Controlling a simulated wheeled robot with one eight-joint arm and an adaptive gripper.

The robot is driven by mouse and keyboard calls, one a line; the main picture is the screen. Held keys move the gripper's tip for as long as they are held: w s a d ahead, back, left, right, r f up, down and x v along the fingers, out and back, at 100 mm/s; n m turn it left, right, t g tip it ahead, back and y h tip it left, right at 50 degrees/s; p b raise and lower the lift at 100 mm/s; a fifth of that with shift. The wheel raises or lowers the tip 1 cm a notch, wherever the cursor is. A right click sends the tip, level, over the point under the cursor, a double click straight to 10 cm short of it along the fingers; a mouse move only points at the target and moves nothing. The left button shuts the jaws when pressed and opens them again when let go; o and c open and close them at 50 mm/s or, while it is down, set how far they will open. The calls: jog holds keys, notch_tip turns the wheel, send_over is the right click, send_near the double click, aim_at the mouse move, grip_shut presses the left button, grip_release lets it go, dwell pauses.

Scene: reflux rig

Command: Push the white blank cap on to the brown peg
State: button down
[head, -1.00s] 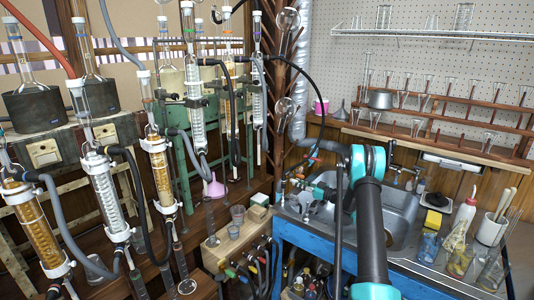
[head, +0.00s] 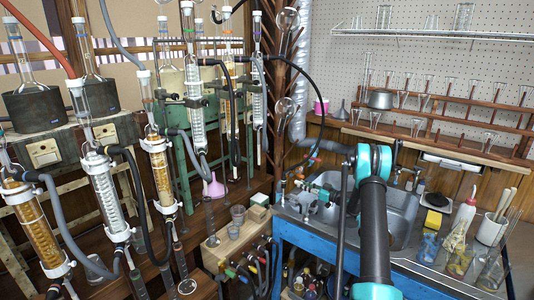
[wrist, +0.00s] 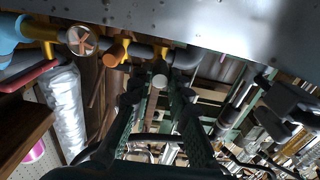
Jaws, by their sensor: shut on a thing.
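In the wrist view my gripper (wrist: 160,96) is shut on the white blank cap (wrist: 159,81), whose pale round end shows between the two dark fingertips. The cap is near pipework just beyond the fingers. An orange-brown round-ended stub (wrist: 117,51) sticks out there, up and to the left of the cap. I cannot tell for sure whether this stub is the brown peg. The cap appears apart from it. In the head view my arm reaches over the sink, and the fingertips and cap are too small to make out.
The pipework beside the gripper has yellow fittings and a round handwheel (wrist: 78,39). A grey metal surface (wrist: 210,22) spans the top of the wrist view. The sink (head: 403,205) is beneath my arm. Glass condensers (head: 103,188) with hoses crowd the left; bottles (head: 464,218) stand at right.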

jog(key=shift+v, duration=1.55)
jog(key=w+a+r, duration=0.2)
jog(key=a+r, duration=0.2)
jog(key=w+a+r, duration=0.2)
jog(key=a+r, duration=0.2)
jog(key=r, duration=0.1)
jog(key=w+a+r, duration=0.2)
jog(key=a+r, duration=0.2)
jog(key=shift+w+r, duration=0.1)
jog(key=shift+r, duration=0.2)
jog(key=shift+x, duration=2.6)
jog(key=shift+w+a, duration=0.1)
jog(key=shift+w+a, duration=0.4)
jog(key=shift+a, duration=0.1)
jog(key=shift+w+a, duration=0.15)
jog(key=shift+a, duration=0.05)
